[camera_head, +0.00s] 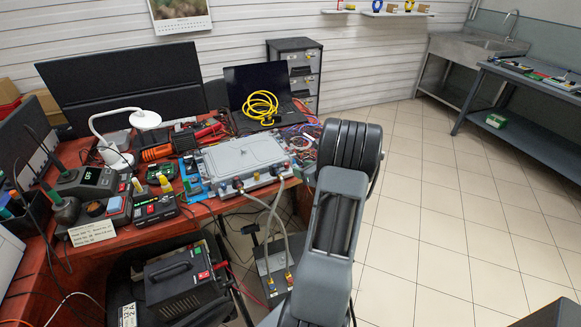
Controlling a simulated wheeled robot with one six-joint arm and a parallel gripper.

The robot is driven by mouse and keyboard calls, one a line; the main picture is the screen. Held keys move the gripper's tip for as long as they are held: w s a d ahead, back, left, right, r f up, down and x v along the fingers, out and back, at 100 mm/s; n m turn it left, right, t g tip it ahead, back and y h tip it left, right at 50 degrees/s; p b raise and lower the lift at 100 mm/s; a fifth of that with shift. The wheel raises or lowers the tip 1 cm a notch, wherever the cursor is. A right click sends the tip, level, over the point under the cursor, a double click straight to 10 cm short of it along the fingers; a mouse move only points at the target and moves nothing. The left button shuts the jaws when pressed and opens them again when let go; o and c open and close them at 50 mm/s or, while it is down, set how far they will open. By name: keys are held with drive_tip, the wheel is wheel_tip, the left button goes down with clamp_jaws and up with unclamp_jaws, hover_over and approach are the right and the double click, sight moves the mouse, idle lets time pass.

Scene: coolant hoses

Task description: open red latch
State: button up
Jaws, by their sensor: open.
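A grey lidded metal case (243,155) lies on the red workbench, left of my arm. Small fittings sit along its front edge, and two grey hoses (275,222) run from there down to a dark unit (272,258) on the floor. The hose ends at that unit have small yellow and red parts (289,279). Small reddish parts also show along the case's front edge. They are too small to tell which is the red latch, or whether it is open or shut. My arm rises at the centre; my gripper is not visible.
A laptop (250,83) with a coiled yellow cable (260,106) stands behind the case. A white lamp (146,119), tools and a soldering station (88,180) crowd the bench's left. A black power unit (180,285) stands lower front. Tiled floor (440,220) at right is clear.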

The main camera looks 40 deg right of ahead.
sight(288, 165)
drive_tip(key=x, duration=0.7)
drive_tip(key=shift+w+f, duration=0.15)
drive_tip(key=shift+w, duration=0.05)
